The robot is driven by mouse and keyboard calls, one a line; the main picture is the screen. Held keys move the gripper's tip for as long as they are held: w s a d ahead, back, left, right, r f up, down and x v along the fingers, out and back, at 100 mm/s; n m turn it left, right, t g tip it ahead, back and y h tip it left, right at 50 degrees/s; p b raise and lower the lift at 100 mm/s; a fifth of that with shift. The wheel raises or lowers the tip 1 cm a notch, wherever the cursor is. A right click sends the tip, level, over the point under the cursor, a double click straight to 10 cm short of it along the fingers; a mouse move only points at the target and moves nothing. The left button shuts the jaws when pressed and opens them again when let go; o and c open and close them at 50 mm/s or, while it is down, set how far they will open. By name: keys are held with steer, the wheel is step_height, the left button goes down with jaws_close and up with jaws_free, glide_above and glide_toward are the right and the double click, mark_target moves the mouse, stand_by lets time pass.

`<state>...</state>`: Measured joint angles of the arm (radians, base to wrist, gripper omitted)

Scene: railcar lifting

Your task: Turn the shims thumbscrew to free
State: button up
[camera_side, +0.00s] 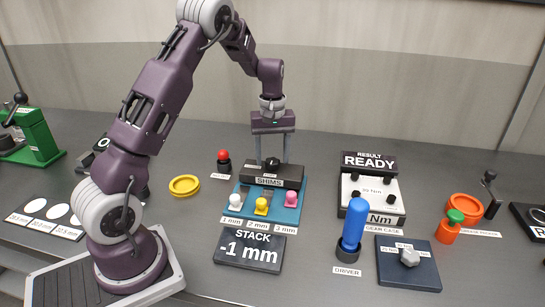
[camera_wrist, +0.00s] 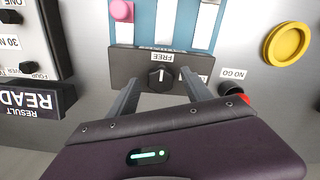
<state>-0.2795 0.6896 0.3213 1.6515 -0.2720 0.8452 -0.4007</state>
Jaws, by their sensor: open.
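The shims thumbscrew (camera_wrist: 160,79) is a black round knob with a white line, on the top of the dark SHIMS block (camera_side: 288,182). In the wrist view the white line runs roughly up and down, in line with the FREE label (camera_wrist: 163,57) above it. A second label to the right of the knob is partly hidden by a finger. My gripper (camera_side: 272,160) is open, pointing down over the block. In the wrist view my gripper (camera_wrist: 162,83) has one finger on each side of the knob, with gaps; whether it touches cannot be told.
White, yellow and pink shim tabs stand on the blue base (camera_side: 292,215) in front of the block. A blue driver (camera_side: 353,228) and gear case (camera_side: 371,195) are to the right.

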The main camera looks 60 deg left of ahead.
mark_target(273, 161)
step_height(273, 161, up, 6)
steer(key=shift+r, duration=0.25)
steer(key=shift+d+r, duration=0.1)
steer(key=s+d+r+m+t, duration=0.3)
steer(key=s+d+r+m, duration=0.3)
steer(key=s+d+r, duration=0.7)
steer(key=s+d+f+m+t, duration=0.2)
steer(key=s+d+m, duration=0.4)
steer(key=s, duration=0.7)
steer(key=shift+d+f+m+t, duration=0.15)
steer(key=shift+d+m+t, duration=0.2)
steer(key=shift+d, duration=0.55)
